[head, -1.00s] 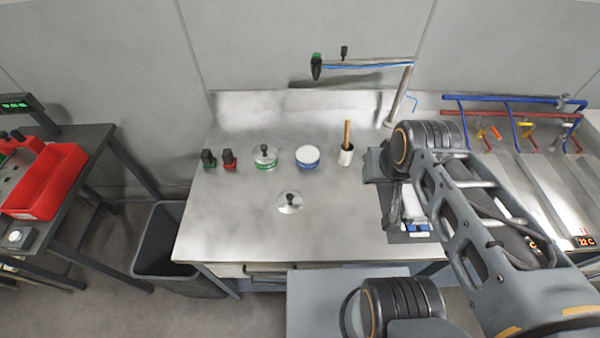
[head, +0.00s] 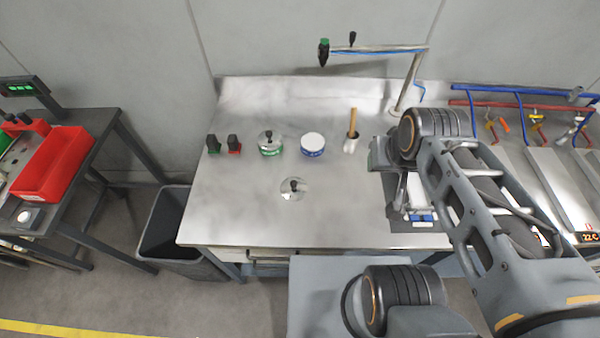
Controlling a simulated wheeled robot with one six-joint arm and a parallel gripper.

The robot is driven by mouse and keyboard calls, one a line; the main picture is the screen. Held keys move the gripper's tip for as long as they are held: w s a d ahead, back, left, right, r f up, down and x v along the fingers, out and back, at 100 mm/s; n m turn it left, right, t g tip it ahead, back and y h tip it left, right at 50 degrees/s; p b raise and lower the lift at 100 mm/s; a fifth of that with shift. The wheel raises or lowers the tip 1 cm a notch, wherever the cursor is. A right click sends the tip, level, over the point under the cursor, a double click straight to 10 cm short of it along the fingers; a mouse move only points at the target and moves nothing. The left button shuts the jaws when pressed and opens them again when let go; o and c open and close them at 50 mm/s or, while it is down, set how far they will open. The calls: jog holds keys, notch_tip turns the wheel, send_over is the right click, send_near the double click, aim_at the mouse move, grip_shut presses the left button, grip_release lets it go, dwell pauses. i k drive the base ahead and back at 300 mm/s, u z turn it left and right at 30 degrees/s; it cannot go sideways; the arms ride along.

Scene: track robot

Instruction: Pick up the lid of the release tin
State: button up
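A tin with a green label (head: 271,151) stands at the back of the steel table, and a silver lid with a black knob (head: 268,137) is on top of it. A tin with a blue band and white top (head: 313,145) stands to its right. A loose round silver lid with a black knob (head: 293,189) lies flat on the table in front of them. The label lettering is too small to read, so I cannot tell which is the release tin. My arm is folded at the right; my gripper's fingers cannot be made out, and it is apart from the tins and lids.
Green and red dark-topped bottles (head: 234,144) stand left of the tins. A white cup with a wooden-handled tool (head: 351,145) is to the right, below an overhead pipe (head: 380,49). A black bin (head: 165,225) stands left of the table (head: 230,215). The table's front is clear.

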aim_at(292, 189)
jog(key=k, duration=0.5)
jog(key=u, duration=0.95)
jog(key=i, duration=0.2)
jog(key=u, duration=0.05)
